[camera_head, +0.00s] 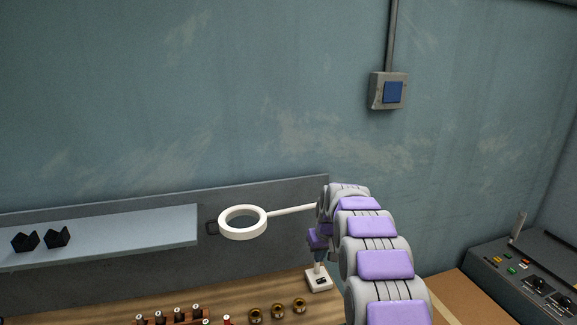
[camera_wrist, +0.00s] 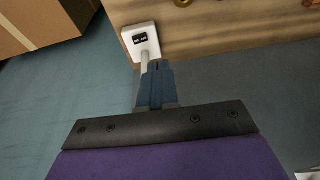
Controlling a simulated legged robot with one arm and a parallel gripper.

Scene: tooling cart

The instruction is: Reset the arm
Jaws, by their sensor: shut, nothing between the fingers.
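My arm (camera_head: 378,226), grey and purple, reaches up from the bottom right in the head view and bends over at the top. My gripper (camera_head: 319,250) hangs from it, pointing down, partly hidden by the arm. In the wrist view, my gripper (camera_wrist: 158,66) shows its blue-grey fingers together with nothing held. The fingers overlap part of a light stem that rises from a white base with black switches (camera_wrist: 141,40). Whether they touch the stem I cannot tell.
A white ring lamp (camera_head: 242,223) extends left of the arm; its white base (camera_head: 318,281) stands on the wooden top (camera_head: 105,298). Brass rings (camera_head: 277,311) lie nearby. A shelf (camera_head: 120,232) holds two black pieces. A control panel (camera_head: 530,285) stands right.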

